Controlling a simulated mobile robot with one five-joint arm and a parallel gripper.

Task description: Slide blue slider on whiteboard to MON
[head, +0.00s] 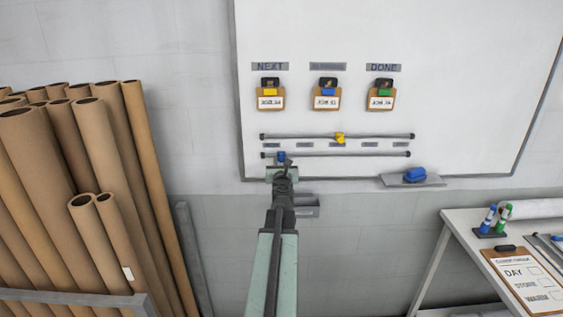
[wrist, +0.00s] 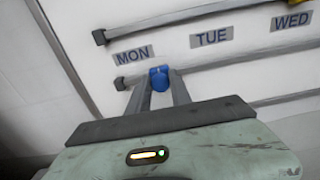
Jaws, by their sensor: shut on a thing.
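The blue slider (head: 281,157) sits on the lower rail (head: 345,155) of the whiteboard (head: 470,60), near the rail's left end. My gripper (wrist: 160,88) is shut on the blue slider (wrist: 158,73), with a finger on each side of it. The MON label (wrist: 133,55) is above the lower rail, a little to the left of the slider. The TUE label (wrist: 211,37) is farther to the right. In the head view the labels are too small to read.
A yellow slider (head: 340,138) is on the upper rail (head: 380,136). A tray with a blue eraser (head: 414,175) is at the board's lower right edge. Tall cardboard tubes (head: 110,150) stand at left. A table (head: 470,222) is at right.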

